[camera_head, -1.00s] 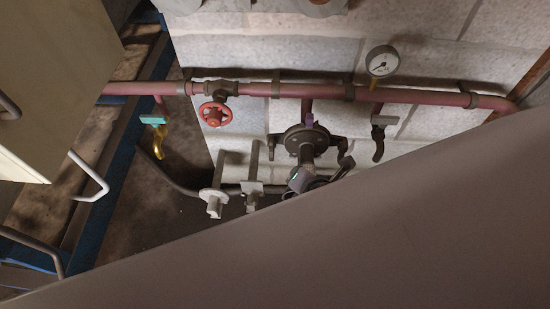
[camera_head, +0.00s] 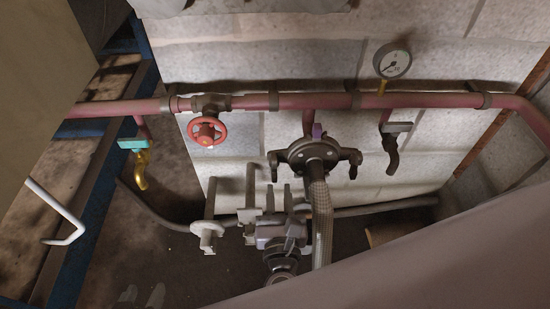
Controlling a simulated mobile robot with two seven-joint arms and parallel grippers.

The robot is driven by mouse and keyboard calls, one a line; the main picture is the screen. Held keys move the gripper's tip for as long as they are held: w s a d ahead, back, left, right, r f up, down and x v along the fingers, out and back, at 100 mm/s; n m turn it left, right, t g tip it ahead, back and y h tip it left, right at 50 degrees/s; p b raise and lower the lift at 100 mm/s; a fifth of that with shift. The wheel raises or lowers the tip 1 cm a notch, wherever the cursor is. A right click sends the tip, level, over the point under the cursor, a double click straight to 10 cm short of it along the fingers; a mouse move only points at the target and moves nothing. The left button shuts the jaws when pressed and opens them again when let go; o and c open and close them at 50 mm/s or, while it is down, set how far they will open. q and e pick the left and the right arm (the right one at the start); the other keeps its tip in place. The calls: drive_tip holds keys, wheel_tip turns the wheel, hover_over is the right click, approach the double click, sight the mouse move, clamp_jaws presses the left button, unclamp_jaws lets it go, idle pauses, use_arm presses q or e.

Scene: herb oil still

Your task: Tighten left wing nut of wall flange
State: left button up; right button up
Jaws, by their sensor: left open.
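The wall flange (camera_head: 308,153) is a dark round plate on the pipe branch, with a braided hose hanging from it. Its left wing nut (camera_head: 273,166) sits at the flange's left side, and a second wing nut (camera_head: 354,161) at its right.
A large near surface hides the lower right.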

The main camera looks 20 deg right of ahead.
sight(275, 172)
drive_tip(key=shift+w+a+r, duration=0.25)
drive_tip(key=shift+w, duration=0.3)
drive_tip(key=b+x, duration=0.1)
drive_tip(key=x, duration=0.5)
drive_tip(key=shift+w+d+r, duration=0.1)
drive_tip(key=shift+w+d, duration=0.05)
drive_tip(key=shift+w, duration=0.05)
clamp_jaws()
